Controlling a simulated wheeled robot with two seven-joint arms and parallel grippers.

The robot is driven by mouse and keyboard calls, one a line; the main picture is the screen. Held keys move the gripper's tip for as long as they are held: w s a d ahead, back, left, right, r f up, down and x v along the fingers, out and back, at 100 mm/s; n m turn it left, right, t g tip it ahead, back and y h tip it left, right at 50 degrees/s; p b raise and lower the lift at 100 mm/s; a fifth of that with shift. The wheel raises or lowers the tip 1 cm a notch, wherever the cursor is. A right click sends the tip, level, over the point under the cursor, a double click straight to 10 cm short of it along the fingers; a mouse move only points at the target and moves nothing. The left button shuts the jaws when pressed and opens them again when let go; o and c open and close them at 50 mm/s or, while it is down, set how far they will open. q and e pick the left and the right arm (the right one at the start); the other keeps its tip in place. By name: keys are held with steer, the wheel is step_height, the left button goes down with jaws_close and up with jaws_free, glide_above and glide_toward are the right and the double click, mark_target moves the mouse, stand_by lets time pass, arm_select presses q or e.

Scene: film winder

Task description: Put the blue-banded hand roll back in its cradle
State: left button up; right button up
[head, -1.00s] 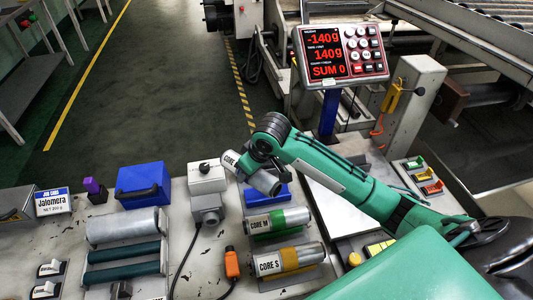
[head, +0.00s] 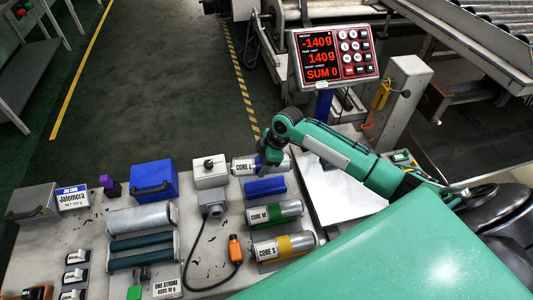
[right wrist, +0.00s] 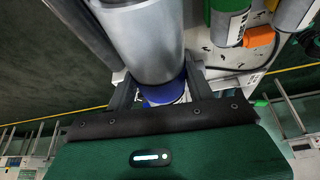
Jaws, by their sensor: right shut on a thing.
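The blue-banded hand roll, labelled CORE L (head: 243,167), is silver and lies roughly level, parallel to the other rolls, just behind the blue cradle (head: 265,187). In the head view my right gripper (head: 272,160) covers the middle of the roll from above. In the right wrist view the blue band (right wrist: 166,93) sits between the fingers of my right gripper (right wrist: 160,86), which is shut on the roll. The blue cradle looks empty. I cannot tell how high the roll is above the table. My left gripper is not in view.
The green-banded CORE M roll (head: 273,213) and yellow-banded CORE S roll (head: 284,246) rest in front of the blue cradle.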

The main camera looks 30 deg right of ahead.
steer(key=shift+d+n+g+p, duration=0.3)
steer(key=shift+d+n+p, duration=0.4)
steer(key=shift+p, duration=0.15)
steer(key=shift+f+b, duration=0.45)
steer(key=shift+f, duration=0.05)
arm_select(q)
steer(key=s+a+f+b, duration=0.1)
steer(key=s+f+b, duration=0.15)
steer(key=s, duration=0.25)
arm_select(e)
step_height(320, 180, down, 2)
steer(key=shift+s+f, duration=0.1)
step_height(320, 180, down, 5)
steer(key=b, duration=0.4)
steer(key=shift+f, duration=0.15)
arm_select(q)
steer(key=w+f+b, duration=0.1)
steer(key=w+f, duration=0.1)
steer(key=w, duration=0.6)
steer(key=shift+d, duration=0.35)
arm_select(e)
steer(key=shift+f, duration=0.95)
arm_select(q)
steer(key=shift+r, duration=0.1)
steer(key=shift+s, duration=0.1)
arm_select(e)
steer(key=o, duration=1.3)
